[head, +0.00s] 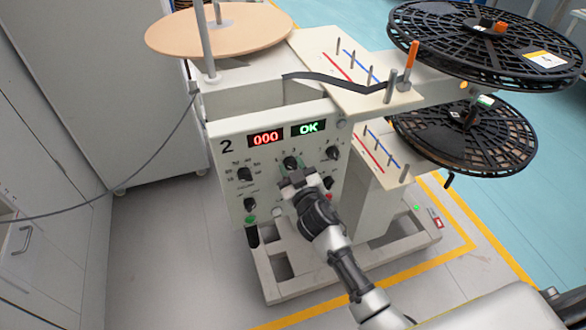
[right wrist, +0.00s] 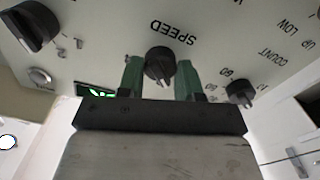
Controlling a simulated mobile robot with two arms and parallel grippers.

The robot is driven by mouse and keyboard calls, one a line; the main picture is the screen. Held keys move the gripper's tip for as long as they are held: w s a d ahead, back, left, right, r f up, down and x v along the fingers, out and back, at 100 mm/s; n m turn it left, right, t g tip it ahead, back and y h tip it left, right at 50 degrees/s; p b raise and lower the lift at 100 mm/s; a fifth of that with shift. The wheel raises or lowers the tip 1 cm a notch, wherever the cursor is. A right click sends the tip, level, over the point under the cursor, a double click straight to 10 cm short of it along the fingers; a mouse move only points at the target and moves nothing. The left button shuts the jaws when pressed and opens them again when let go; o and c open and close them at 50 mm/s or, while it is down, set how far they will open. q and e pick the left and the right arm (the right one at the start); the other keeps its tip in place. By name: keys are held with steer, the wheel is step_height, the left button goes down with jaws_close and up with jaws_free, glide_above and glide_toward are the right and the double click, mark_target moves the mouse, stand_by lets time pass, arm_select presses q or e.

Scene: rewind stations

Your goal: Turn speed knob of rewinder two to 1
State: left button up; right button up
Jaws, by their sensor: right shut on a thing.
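Rewinder two is the white machine with a "2" on its front panel (head: 228,182). Its displays read red 000 (head: 265,139) and green OK (head: 308,128). The black speed knob (head: 290,162) is at the panel's middle, below the displays. In the right wrist view, the speed knob (right wrist: 159,62) sits under the word SPEED, between green finger pads. My right gripper (head: 292,174) reaches the panel from below and is shut on this knob. The gripper partly covers the knob, and I cannot read its setting. My left gripper is not in view.
Other black knobs flank it, one at left (head: 245,174) and one at right (head: 332,153). A green button (head: 250,219) is low on the panel. Black reels (head: 487,45) overhang at right. A grey cable hangs at left. Yellow lines mark the floor.

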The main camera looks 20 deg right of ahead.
steer(key=shift+f+n, duration=0.1)
steer(key=shift+n, duration=2)
steer(key=o, duration=0.9)
steer(key=s+b, duration=0.1)
steer(key=s, duration=1)
steer(key=shift+d+b, duration=0.15)
steer(key=shift+b, duration=0.25)
steer(key=shift+w, duration=0.1)
